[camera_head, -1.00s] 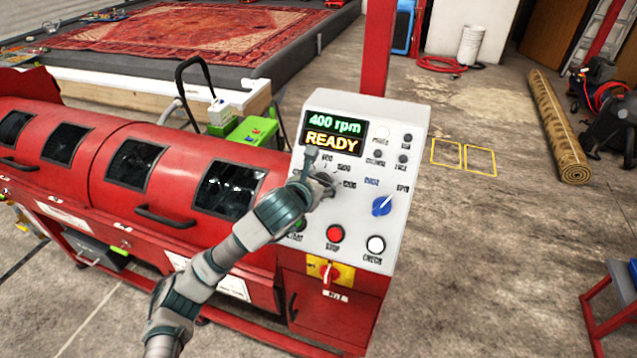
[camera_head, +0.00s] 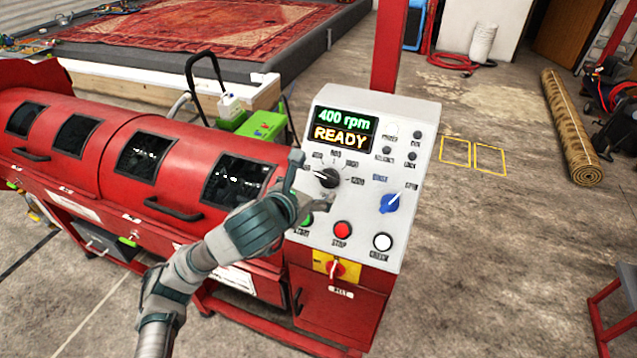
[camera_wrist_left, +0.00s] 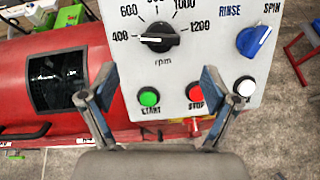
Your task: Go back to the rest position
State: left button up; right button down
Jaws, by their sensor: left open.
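My left gripper (camera_head: 312,180) is open and empty in front of the control panel (camera_head: 408,235). In the left wrist view its two fingers (camera_wrist_left: 152,100) stand wide apart, with the green start button (camera_wrist_left: 149,96) showing between them. The black speed knob (camera_head: 328,178) is just beyond the fingers, apart from them in the wrist view, with its white mark toward 400. The display (camera_head: 343,127) reads "400 rpm READY". The blue knob (camera_head: 389,203) points up toward the right, toward SPIN. My right gripper is not in view.
The red spinner machine (camera_head: 100,150) with dark windows runs left of the panel. A green box (camera_head: 262,125) stands behind it. A rolled rug (camera_head: 570,125) lies on the floor at right. Open concrete floor with yellow squares (camera_head: 472,154) is right of the panel.

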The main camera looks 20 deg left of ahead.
pick_arm(q)
jog(key=shift+s+r, duration=0.25)
jog(key=shift+s, duration=0.3)
